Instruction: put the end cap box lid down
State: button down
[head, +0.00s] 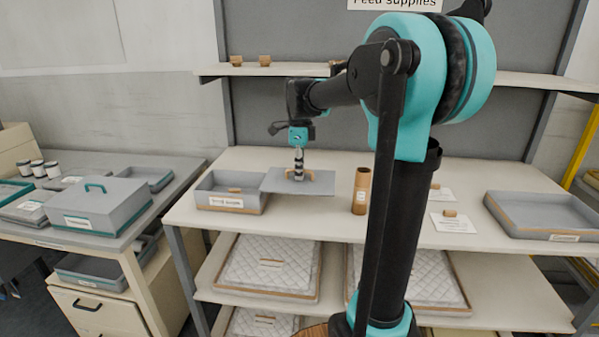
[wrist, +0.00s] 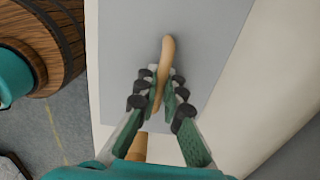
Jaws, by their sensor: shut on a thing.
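The end cap box lid is a flat grey panel (head: 272,184) with a tan bar handle (head: 313,175), at the back left of the white table. In the wrist view the lid (wrist: 125,45) fills the upper middle, its handle (wrist: 167,52) running between my fingers. My gripper (head: 298,173) is shut on the handle from above; its fingertips also show in the wrist view (wrist: 159,80). The lid looks level, just right of a grey open box (head: 205,197) with a white label. I cannot tell whether the lid touches the table or the box edge.
A brown cylinder (head: 361,190) stands right of the lid. Cards (head: 453,222) with small wooden blocks lie farther right, then a grey tray (head: 548,217). A side table at left holds a grey lidded box (head: 98,206). Quilted pads (head: 268,262) lie on the shelf below.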

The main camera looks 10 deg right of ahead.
jog(key=shift+f, duration=0.6)
jog(key=c, duration=1.6)
grip_release()
jog(key=shift+c, duration=0.2)
notch_tip(320, 180, up, 13)
jog(key=shift+r, duration=0.15)
